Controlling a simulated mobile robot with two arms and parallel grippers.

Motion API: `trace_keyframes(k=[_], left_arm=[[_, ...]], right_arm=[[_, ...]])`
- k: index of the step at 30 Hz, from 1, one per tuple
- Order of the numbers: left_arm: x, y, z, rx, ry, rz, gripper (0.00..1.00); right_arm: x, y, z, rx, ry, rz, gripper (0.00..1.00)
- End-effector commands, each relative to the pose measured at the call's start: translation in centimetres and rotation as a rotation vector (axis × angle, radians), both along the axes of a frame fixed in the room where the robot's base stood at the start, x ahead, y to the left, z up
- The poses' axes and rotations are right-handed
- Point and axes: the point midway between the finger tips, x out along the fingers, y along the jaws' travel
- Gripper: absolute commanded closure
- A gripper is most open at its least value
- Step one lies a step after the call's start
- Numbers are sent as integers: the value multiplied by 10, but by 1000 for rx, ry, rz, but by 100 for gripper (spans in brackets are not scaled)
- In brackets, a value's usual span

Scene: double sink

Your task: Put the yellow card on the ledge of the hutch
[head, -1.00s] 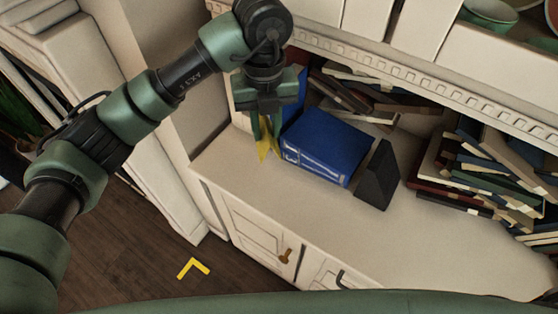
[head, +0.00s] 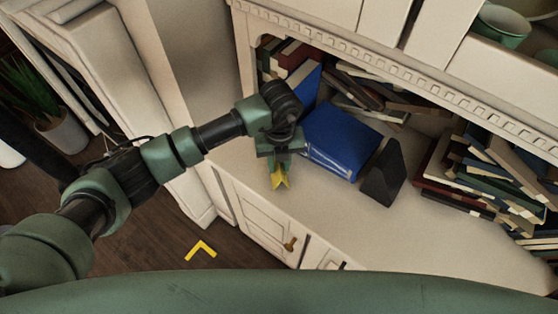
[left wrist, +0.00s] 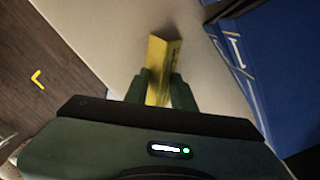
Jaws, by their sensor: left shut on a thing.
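My left gripper (head: 279,170) is shut on the yellow card (head: 280,180), just over the front part of the cream ledge (head: 240,160) of the hutch. In the left wrist view the card (left wrist: 162,62) stands out between the two fingers (left wrist: 158,88), looking folded or bent along its length. I cannot tell whether its tip touches the ledge (left wrist: 120,30). A blue binder (head: 334,140) is on the ledge to the right of the gripper. My right gripper is not in view.
A dark wedge-shaped object (head: 384,172) stands right of the blue binder. Piled books (head: 485,170) fill the right side, and more books lie under the upper shelf. A yellow L-shaped mark (head: 201,249) is on the wooden floor. The ledge's front strip is clear.

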Motion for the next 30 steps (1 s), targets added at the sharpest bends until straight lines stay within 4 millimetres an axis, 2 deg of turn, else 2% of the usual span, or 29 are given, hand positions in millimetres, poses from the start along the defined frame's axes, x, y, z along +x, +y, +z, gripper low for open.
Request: trace_keyframes(k=[5, 6, 7, 8, 20, 23, 30], left_arm=[[1, 0, 0, -1, -1, 0, 100], [1, 0, 0, -1, -1, 0, 64], [1, 0, 0, -1, -1, 0, 56], [1, 0, 0, -1, -1, 0, 52], [1, 0, 6, -2, -3, 0, 52], [2, 0, 19, -2, -5, -1, 52], [2, -1, 69, -2, -6, -1, 52]], right_arm=[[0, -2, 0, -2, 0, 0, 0], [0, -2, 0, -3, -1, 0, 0], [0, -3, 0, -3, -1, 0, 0], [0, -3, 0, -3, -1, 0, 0], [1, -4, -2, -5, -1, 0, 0], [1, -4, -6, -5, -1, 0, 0], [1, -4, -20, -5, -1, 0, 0]])
